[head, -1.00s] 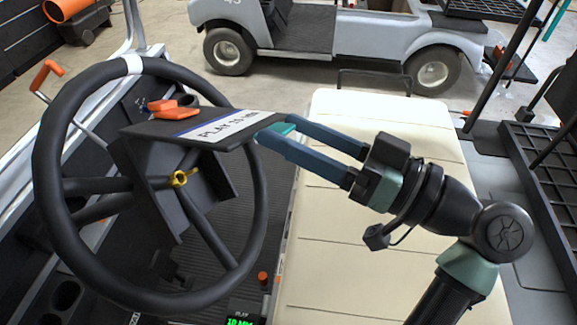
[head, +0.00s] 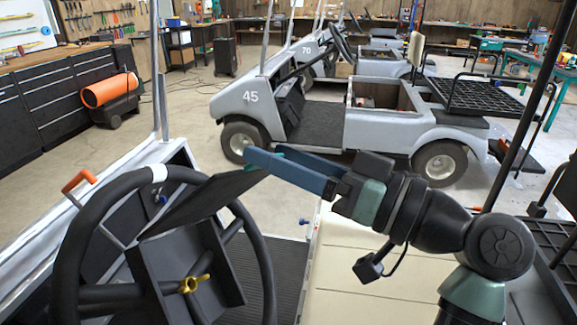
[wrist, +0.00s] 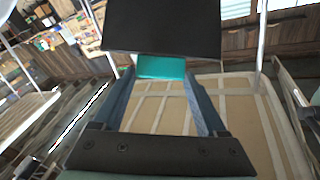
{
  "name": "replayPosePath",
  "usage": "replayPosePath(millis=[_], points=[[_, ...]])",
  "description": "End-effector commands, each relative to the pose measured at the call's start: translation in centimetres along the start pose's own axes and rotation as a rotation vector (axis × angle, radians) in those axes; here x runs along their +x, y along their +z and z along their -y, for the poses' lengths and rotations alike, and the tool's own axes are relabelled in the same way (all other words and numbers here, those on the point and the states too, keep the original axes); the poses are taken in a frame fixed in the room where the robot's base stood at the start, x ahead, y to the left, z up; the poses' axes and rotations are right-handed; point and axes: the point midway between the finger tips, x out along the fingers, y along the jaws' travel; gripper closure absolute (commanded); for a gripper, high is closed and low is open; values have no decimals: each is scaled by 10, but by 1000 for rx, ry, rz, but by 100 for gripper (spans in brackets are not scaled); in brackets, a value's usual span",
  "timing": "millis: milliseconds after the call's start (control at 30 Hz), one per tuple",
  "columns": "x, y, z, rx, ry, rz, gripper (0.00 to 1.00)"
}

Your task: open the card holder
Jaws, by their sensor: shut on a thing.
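The card holder (head: 193,262) is a dark box fixed at the middle of the steering wheel, with a yellow wing knob (head: 190,284) on its front. Its dark flat lid (head: 205,205) is raised and tilted steeply, its free edge up at the right. My gripper (head: 262,163) is at that upper edge, its blue fingers shut on the lid's teal tab. In the wrist view the teal tab (wrist: 162,67) sits between the fingertips, with the dark lid (wrist: 165,25) beyond it. The lid's labelled face and the inside of the box are hidden.
The black steering wheel (head: 68,265) surrounds the holder. An orange-handled lever (head: 80,182) stands to its left. The cream seat (head: 360,285) lies under my arm.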

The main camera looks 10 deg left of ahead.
Motion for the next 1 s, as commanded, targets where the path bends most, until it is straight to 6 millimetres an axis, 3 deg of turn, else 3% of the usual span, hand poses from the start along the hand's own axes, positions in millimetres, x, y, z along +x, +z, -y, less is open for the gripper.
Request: replayPosePath(millis=[367,400,533,833,1000], points=[[-1,-6,1,-6,3,-16,100],[-1,-6,1,-7,3,-16,22],[-1,-6,0,-5,3,-14,0],[-4,-3,-1,-3,3,-9,0],[-28,-2,-1,-4,6,-11,0]])
